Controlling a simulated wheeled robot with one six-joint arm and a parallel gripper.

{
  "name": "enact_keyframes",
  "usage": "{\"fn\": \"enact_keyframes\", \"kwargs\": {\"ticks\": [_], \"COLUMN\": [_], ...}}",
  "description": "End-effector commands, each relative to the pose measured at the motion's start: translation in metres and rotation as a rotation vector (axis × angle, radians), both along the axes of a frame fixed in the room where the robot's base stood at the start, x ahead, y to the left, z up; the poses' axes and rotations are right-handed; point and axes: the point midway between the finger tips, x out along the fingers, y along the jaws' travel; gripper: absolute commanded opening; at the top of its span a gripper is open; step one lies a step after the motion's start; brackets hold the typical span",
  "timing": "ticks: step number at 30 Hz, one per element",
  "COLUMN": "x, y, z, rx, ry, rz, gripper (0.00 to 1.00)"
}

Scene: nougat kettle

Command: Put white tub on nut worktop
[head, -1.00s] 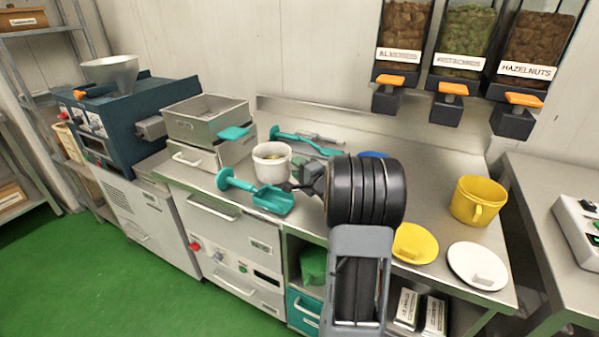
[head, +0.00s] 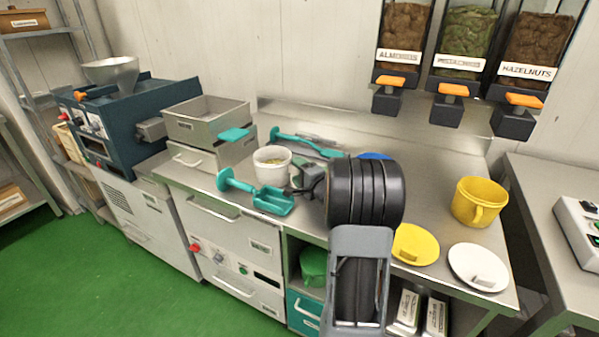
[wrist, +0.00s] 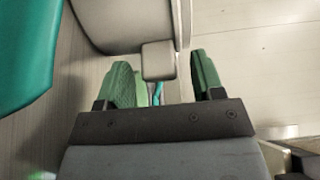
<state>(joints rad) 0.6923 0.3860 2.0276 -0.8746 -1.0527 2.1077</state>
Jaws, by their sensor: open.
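The white tub (head: 272,170) stands on the nut worktop (head: 425,185), left of my arm in the head view, with something pale inside it. In the wrist view the tub's side (wrist: 120,22) fills the upper left, and a small grey lug (wrist: 158,60) sticks out from it. My gripper (wrist: 160,80) is open, its green fingers on either side of the lug with gaps showing. In the head view my gripper is at the tub's right side, its fingertips mostly hidden.
A teal scoop (head: 270,201) lies in front of the tub, close to my gripper. Another teal tool (head: 300,143) lies behind. Steel drawers (head: 205,120) stand left. A yellow jug (head: 478,203), yellow lid (head: 414,245) and white lid (head: 477,268) are right.

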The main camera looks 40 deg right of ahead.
Motion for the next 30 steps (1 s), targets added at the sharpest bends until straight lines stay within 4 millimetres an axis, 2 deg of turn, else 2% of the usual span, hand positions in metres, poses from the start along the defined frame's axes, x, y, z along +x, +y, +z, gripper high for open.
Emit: {"fn": "enact_keyframes", "kwargs": {"ticks": [5,15,21,26,30], "x": [-0.016,-0.081,-0.107,-0.115,-0.106], "y": [-0.001,-0.004,-0.005,-0.004,0.003], "z": [0.003,0.003,0.003,0.003,0.005], "rx": [0.0,-0.001,-0.001,-0.023,-0.154], "ry": [-0.001,0.0,0.0,0.009,0.067], "rz": [-0.002,-0.004,-0.002,-0.01,-0.06], "gripper": [0.61,0.61,0.61,0.61,0.61]}}
